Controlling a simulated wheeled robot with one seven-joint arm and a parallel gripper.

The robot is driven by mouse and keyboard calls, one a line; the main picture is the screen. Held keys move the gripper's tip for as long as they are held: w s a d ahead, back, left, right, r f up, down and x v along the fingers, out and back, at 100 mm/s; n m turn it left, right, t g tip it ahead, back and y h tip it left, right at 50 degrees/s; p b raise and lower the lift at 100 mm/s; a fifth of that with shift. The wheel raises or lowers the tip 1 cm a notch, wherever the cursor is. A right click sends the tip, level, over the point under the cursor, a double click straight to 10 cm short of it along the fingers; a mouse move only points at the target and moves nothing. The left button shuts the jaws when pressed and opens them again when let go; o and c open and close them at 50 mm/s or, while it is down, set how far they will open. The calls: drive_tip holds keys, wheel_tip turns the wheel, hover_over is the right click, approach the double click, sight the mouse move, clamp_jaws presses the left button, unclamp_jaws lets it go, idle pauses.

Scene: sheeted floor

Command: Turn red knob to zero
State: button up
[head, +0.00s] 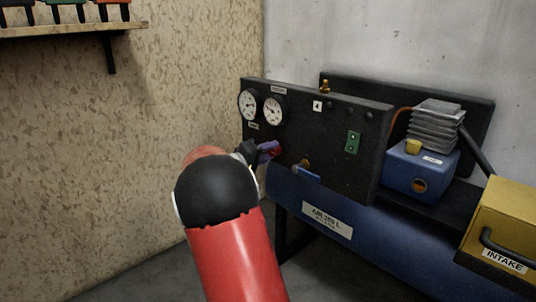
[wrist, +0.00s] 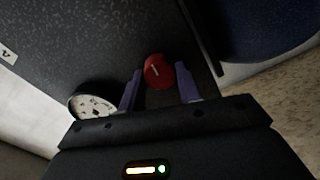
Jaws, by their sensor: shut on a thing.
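The red knob (wrist: 158,72) is on the dark panel (wrist: 100,35), with a short white pointer line on its face. In the wrist view it sits between the two purple fingers of my gripper (wrist: 159,80), which is shut on it. In the head view my gripper (head: 268,151) reaches the left part of the panel (head: 320,145), below the gauges, and only a bit of the red knob (head: 276,149) shows past the fingers. No scale or zero mark around the knob can be read.
Two round white gauges (head: 272,110) are at the panel's upper left. A green switch plate (head: 352,142) and a blue lever (head: 307,174) are also on it. A blue tank (head: 375,240) lies below. A blue compressor (head: 420,170) and yellow intake box (head: 505,225) stand right.

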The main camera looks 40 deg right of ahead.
drive_tip(key=n+p, duration=1.3)
drive_tip(key=n, duration=0.6)
drive_tip(key=shift+s+f, duration=0.1)
drive_tip(key=shift+f+n, duration=0.1)
drive_tip(key=shift+n, duration=0.3)
drive_tip(key=o, duration=1)
drive_tip(key=shift+c, duration=0.2)
drive_tip(key=a, duration=0.7)
drive_tip(key=shift+s+a, duration=0.3)
drive_tip(key=shift+a, duration=0.1)
